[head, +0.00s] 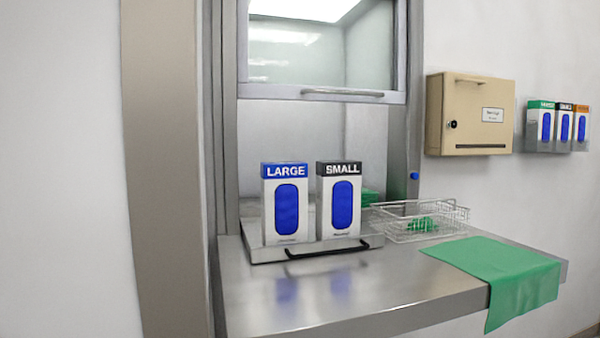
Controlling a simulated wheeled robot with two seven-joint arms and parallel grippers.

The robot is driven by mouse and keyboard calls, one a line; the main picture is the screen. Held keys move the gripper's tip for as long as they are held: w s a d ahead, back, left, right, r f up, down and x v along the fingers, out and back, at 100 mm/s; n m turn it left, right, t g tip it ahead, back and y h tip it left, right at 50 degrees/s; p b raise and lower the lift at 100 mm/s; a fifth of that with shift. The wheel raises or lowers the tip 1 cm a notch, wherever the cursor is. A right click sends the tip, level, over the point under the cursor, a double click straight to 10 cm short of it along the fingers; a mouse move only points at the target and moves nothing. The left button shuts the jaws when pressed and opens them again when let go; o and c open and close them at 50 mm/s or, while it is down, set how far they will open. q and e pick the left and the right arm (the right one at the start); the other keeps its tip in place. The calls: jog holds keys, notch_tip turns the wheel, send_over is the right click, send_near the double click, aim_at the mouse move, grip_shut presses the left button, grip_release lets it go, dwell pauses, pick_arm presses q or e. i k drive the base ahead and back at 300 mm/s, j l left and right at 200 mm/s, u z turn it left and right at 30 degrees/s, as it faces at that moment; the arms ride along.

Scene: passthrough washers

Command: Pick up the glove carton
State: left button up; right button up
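Two glove cartons stand upright side by side on a low metal tray (268,254) with a black handle, on the steel shelf below the pass-through window. The left one is the LARGE carton (268,220), white with a blue top band and a blue oval opening. The right one is the SMALL carton (325,215), white with a black top band and a blue oval opening. A small gap separates them. Neither of my grippers shows in the head view.
A wire basket (392,237) holding small green items stands right of the tray. A green cloth (515,280) hangs over the shelf's front right edge. The steel shelf (395,290) is clear in front. A beige box (470,120) and a wall rack of cartons (562,147) hang at right.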

aim_at(284, 185)
jog(key=i+l+z, duration=0.2)
jog(key=l, duration=0.65)
jog(key=i+l+z, duration=0.2)
jog(key=i+l, duration=0.25)
jog(key=l, duration=0.3)
jog(key=i+l+z, duration=0.2)
jog(key=i+l, duration=0.2)
jog(key=l, duration=0.35)
jog(key=i+l+z, duration=0.2)
jog(key=i+l, duration=0.25)
jog(key=l, duration=0.2)
jog(key=i+l+z, duration=0.2)
jog(key=i+l, duration=0.3)
jog(key=l, duration=0.1)
